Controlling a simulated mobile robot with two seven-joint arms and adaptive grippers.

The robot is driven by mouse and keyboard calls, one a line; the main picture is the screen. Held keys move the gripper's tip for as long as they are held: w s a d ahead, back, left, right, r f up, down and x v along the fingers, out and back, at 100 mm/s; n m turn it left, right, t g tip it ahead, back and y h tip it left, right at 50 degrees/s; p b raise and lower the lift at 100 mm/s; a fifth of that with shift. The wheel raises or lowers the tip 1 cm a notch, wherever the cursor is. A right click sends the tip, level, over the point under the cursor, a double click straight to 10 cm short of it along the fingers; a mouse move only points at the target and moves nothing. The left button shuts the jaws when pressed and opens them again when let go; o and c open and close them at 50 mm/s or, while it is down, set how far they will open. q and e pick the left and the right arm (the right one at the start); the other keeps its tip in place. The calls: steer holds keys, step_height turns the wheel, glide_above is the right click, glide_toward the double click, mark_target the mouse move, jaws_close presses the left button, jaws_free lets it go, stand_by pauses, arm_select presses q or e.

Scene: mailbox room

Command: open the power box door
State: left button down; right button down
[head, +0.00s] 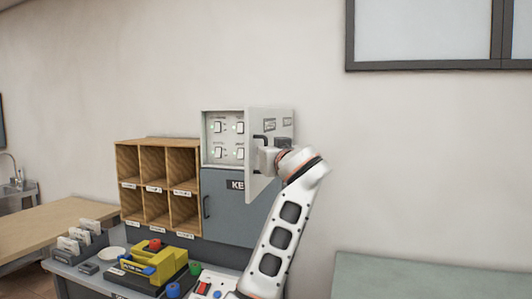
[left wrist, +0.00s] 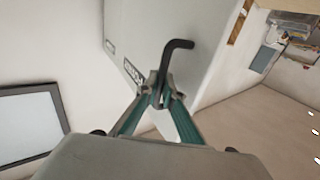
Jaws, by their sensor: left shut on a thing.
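The grey power box (head: 208,152) is on the wall in the head view, with several switches showing inside. Its door (head: 258,119) stands open, swung out to the right. A dark bent handle (left wrist: 178,45) on the door shows in the left wrist view. My left gripper (left wrist: 160,98) is shut on the handle, with its fingertips around the lower end. In the head view my arm rises from below to the door, and the fingertips are hard to make out. My right gripper is in neither view.
A blue-grey key cabinet (head: 222,212) is right under the box. Wooden pigeonholes (head: 157,143) stand to its left. A yellow device (head: 160,265) and several small items crowd the counter below.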

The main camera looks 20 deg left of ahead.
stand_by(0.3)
arm_select(q)
steer(key=c, duration=2.5)
jaws_free()
